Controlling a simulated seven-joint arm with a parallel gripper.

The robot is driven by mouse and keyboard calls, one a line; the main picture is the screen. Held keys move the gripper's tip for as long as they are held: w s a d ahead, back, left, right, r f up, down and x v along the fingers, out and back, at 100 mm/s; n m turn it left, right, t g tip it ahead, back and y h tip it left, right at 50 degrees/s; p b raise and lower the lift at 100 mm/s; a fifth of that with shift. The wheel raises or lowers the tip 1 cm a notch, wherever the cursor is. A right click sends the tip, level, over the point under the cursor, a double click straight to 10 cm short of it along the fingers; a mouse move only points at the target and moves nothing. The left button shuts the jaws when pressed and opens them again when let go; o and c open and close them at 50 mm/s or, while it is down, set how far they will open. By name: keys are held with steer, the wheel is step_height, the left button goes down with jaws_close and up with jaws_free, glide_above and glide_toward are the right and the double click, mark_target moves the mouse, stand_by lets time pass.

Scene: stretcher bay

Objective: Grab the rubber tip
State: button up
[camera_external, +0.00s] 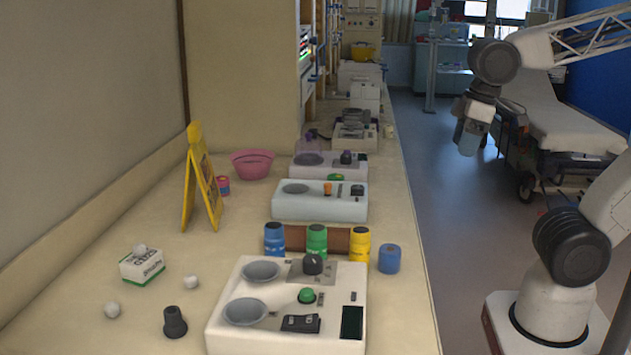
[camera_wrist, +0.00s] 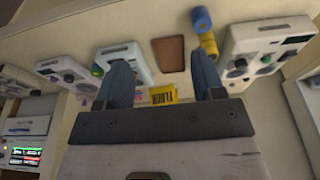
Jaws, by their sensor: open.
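A dark grey rubber tip (camera_external: 175,322), a short tapered piece, stands on the near left of the counter, left of the nearest white device. I cannot make it out in the wrist view. My gripper (camera_external: 469,138) hangs in the air over the floor right of the counter, far from the tip. Its fingers (camera_wrist: 163,78) are apart in the wrist view, with nothing seen held between them.
White devices (camera_external: 236,334) line the counter (camera_external: 70,270). Blue, green and yellow jars (camera_external: 317,240) stand behind the nearest one. A small box (camera_external: 142,267), white balls (camera_external: 191,282), a yellow sign (camera_external: 200,185) and a pink bowl (camera_external: 252,164) are left. A stretcher (camera_external: 550,115) stands right.

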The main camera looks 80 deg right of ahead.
steer(key=w+a+r+m+g+y, duration=0.1)
steer(key=w+a+r+m+y, duration=0.15)
steer(key=w+a, duration=0.45)
steer(key=w+a+r+m+y, duration=0.2)
steer(key=w+a+m+y, duration=0.15)
steer(key=w, duration=0.75)
steer(key=w+a+r+m+g+y, duration=0.15)
steer(key=w+a+m, duration=0.25)
steer(key=w, duration=0.6)
steer(key=w+a+f+m+y, duration=0.1)
steer(key=w+a+m+y, duration=0.2)
steer(key=w, duration=0.5)
steer(key=w+a+f+m+t+y, duration=0.1)
steer(key=w+a+f+m, duration=0.15)
steer(key=w+a, duration=0.4)
steer(key=w+a+m+y, duration=0.2)
steer(key=w+a+m, duration=0.1)
steer(key=w, duration=0.7)
glide_toward(174, 321)
steer(key=shift+w+a+f+m, duration=0.25)
steer(key=shift+w+a, duration=0.05)
steer(key=shift+w, duration=0.15)
steer(key=shift+x, duration=1.25)
steer(key=shift+a, duration=0.1)
